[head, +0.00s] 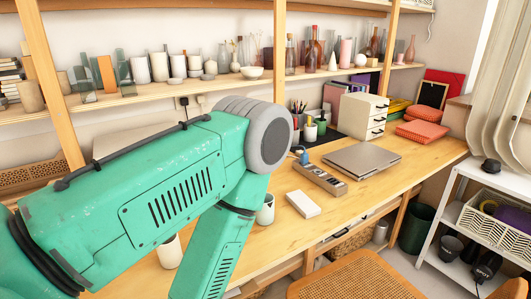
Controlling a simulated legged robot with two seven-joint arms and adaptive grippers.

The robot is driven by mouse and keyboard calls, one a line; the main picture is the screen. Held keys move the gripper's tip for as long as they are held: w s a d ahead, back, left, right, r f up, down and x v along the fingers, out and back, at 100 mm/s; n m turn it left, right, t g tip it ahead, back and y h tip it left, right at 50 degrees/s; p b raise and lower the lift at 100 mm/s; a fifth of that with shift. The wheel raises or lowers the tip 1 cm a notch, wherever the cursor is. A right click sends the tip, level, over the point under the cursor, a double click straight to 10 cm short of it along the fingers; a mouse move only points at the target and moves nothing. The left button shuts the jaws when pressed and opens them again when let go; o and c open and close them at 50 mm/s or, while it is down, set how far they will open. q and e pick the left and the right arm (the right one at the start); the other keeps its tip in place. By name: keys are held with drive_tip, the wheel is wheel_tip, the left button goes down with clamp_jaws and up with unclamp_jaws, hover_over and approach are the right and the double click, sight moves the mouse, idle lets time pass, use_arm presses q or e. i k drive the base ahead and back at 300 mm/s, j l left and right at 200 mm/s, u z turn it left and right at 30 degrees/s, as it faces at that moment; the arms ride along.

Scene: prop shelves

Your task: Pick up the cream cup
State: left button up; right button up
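A cream-coloured cup (169,254) stands on the wooden desk at the lower left, below my green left arm, which hides part of it. Another pale cup (266,210) stands on the desk just right of my forearm and is partly covered by it. I cannot tell for certain which of the two is the cream cup of the task. My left arm crosses the view from the left, bends at a grey joint and runs down out of the bottom edge. Its gripper is outside the picture. My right arm and gripper do not show.
The desk (365,190) also holds a white box (303,204), a wooden block (320,179), a closed laptop (361,158) and a small drawer unit (362,115). A wicker chair (355,278) is in front. Wall shelves with vases and cups run behind.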

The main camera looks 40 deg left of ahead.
sight(170, 253)
drive_tip(key=k+j+u, duration=0.1)
drive_tip(key=u, duration=1.65)
